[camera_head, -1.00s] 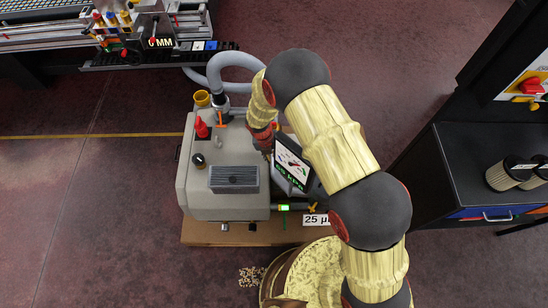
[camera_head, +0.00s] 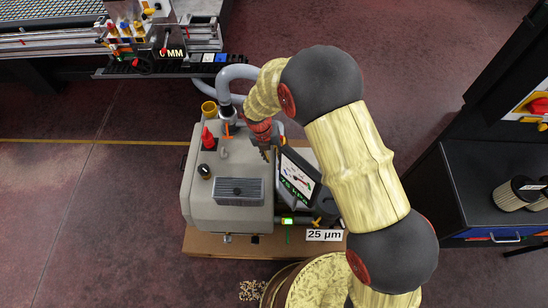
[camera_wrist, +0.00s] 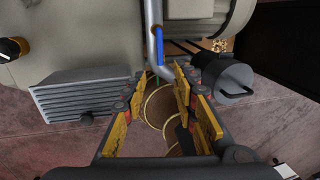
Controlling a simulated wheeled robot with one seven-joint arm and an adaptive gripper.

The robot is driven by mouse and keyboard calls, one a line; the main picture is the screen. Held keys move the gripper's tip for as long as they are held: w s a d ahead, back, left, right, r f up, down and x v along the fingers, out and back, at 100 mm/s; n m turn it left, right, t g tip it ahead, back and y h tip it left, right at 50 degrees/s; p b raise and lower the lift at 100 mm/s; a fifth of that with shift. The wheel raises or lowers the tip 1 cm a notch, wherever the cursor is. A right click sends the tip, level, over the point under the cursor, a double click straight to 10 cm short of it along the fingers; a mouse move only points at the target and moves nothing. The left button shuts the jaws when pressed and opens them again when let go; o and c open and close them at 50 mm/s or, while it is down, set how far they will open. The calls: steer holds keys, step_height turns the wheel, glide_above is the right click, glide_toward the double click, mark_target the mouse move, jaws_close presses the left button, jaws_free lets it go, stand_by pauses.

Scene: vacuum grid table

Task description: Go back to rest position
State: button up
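My gripper (camera_wrist: 162,110) shows in the wrist view with its yellow-padded fingers apart and nothing between them. In the head view my gripper (camera_head: 265,153) hangs over the right part of the grey vacuum pump unit (camera_head: 210,210), just left of the tilted gauge screen (camera_head: 298,176). My arm reaches in from the lower right and bends at a dark joint above the unit. The fingertips are small and partly hidden in the head view.
A grey hose (camera_head: 238,72) curves close behind my wrist. A red knob (camera_head: 208,138) and a yellow cup (camera_head: 209,108) stand on the unit. A black bench (camera_head: 480,180) with filters is at the right. The floor left of the unit is clear.

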stand_by(0.3)
steer(key=s+d+r+m+t+y, duration=0.1)
steer(key=d+r+m, duration=0.45)
steer(key=r, duration=0.35)
steer(key=s+d+r+m+t+b, duration=0.1)
steer(key=s+d+r+m, duration=0.1)
steer(key=d+r+m, duration=0.35)
steer(key=s+d+r+m+y, duration=0.1)
steer(key=d+r+m, duration=0.2)
steer(key=r+m, duration=0.6)
steer(key=s+d+r+m+t, duration=0.1)
steer(key=s+d+r+m, duration=0.4)
steer(key=s+m, duration=0.3)
steer(key=s+d+r+m+t, duration=0.2)
steer(key=s+d+r+m, duration=0.3)
steer(key=s, duration=0.5)
steer(key=r+m+b, duration=0.1)
steer(key=r+m, duration=0.1)
steer(key=m, duration=0.1)
steer(key=shift+s+m, duration=0.2)
steer(key=shift+m, duration=0.2)
